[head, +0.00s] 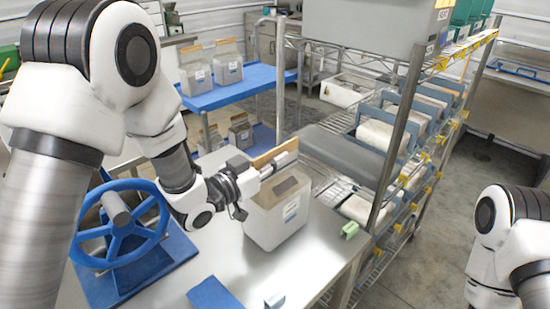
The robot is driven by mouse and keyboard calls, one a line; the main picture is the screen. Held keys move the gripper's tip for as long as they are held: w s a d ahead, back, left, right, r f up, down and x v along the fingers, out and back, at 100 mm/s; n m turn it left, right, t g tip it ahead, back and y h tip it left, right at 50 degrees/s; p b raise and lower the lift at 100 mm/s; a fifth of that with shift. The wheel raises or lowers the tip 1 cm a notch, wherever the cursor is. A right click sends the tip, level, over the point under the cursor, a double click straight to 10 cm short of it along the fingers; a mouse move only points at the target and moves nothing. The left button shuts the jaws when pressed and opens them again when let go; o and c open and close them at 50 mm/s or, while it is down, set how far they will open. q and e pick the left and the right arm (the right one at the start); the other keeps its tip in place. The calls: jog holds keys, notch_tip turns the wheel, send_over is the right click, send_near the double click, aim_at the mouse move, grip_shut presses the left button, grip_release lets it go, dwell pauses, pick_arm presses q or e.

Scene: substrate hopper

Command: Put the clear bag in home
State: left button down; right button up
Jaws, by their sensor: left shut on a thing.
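A clear, whitish bag (275,225) with a white label and a brown top strip stands upright at the metal table's right end, dark substrate showing near its top. My left gripper (282,170) is at the bag's top and shut on it. My arm hides part of the bag's left upper side. I cannot tell whether the bag's bottom touches the table. No place marked as home can be made out. Only links of my right arm show at the right edge; its gripper is out of view.
A wire rack (385,180) with several whitish bags between blue dividers stands right of the table. A blue cart (240,88) with similar bags is behind. A blue handwheel (122,228) is at left. A small green block (350,230) lies near the table's edge.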

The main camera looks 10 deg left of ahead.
pick_arm(q)
jog(key=shift+f, duration=0.15)
jog(key=c, duration=1.3)
grip_release()
jog(key=shift+o, duration=0.6)
jog(key=shift+s, duration=0.1)
notch_tip(320, 180, up, 10)
